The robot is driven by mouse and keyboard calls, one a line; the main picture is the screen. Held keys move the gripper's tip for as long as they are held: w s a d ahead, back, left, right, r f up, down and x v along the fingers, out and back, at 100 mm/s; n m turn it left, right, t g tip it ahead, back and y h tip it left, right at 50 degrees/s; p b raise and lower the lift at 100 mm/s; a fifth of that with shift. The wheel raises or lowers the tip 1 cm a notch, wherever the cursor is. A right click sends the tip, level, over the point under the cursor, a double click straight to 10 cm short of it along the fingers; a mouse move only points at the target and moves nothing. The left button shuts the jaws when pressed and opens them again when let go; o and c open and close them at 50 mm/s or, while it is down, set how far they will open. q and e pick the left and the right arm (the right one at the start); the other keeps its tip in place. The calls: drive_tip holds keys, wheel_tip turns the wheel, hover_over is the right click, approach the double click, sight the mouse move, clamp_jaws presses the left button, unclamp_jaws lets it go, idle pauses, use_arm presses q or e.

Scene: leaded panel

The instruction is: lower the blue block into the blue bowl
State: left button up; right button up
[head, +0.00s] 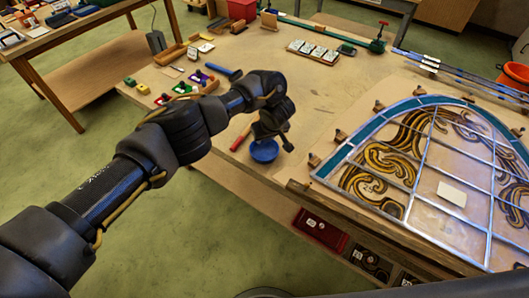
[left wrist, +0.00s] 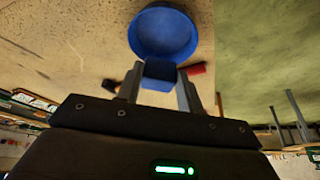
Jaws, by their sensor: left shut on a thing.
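The blue bowl (head: 264,150) stands on the workbench near its front edge in the head view, and its open top shows in the left wrist view (left wrist: 163,32). The blue block (left wrist: 160,73) is between the two grey fingers of my left gripper (left wrist: 160,85), which is shut on it. In the left wrist view the block overlaps the near rim of the bowl; I cannot tell its height over it. In the head view my left gripper (head: 286,146) is right beside the bowl, and the block is hidden there. My right gripper is not in view.
A red-handled tool (head: 241,138) lies just left of the bowl. The leaded panel (head: 440,165) lies to the right, with small wooden blocks along its edge. The bench beyond the bowl is mostly clear.

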sight(265, 154)
use_arm(q)
drive_tip(key=shift+f+b, duration=0.6)
drive_tip(key=shift+f, duration=0.65)
drive_tip(key=shift+f+b, duration=1.4)
drive_tip(key=shift+f, duration=1.15)
idle(0.7)
drive_tip(key=o, duration=1)
drive_tip(key=shift+s+r, duration=0.1)
drive_tip(key=shift+r, duration=0.05)
drive_tip(key=p+v, duration=0.6)
drive_tip(key=v, duration=0.4)
drive_tip(key=shift+s+r, duration=0.15)
drive_tip(key=shift+r, duration=0.1)
